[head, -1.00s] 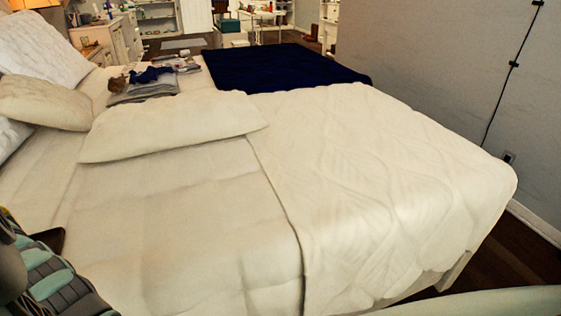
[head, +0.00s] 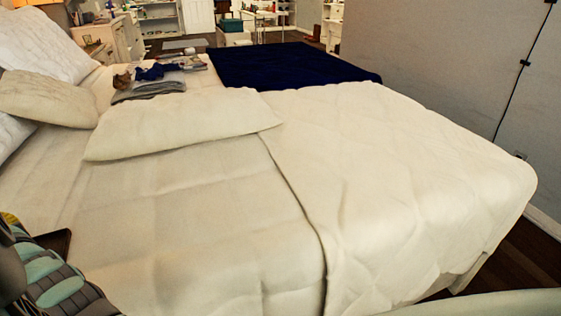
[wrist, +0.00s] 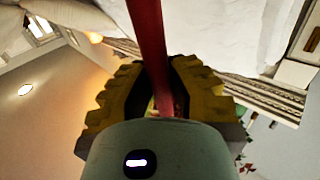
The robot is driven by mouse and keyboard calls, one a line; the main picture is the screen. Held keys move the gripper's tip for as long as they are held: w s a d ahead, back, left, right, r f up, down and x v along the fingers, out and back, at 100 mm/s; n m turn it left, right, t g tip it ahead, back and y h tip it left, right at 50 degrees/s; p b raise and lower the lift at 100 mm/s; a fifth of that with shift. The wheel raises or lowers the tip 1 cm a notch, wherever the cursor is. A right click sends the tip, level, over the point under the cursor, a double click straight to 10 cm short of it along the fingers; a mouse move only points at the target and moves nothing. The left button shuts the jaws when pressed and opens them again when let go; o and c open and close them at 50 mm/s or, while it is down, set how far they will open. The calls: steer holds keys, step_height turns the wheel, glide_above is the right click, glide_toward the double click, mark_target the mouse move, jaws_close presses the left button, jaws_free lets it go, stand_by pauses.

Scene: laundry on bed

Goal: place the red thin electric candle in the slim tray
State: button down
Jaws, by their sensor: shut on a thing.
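The red thin electric candle (wrist: 150,45) is a long red stick in the wrist view. It stands between the two yellow, ridged fingers of my gripper (wrist: 160,88), which is shut on it. Its upper end runs out of the top of the picture. In the head view only a small bit of yellow at the lower left edge shows by my arm, and the candle cannot be made out there. I cannot make out the slim tray in either view.
A wide bed (head: 200,220) with white bedding fills the head view. A pillow (head: 180,128), folded grey cloth (head: 148,91) and a dark blue blanket (head: 290,66) lie on it. A grey wall (head: 450,65) stands at the right. Shelves and a white table are far back.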

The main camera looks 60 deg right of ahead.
steer(key=c, duration=1)
jaws_free()
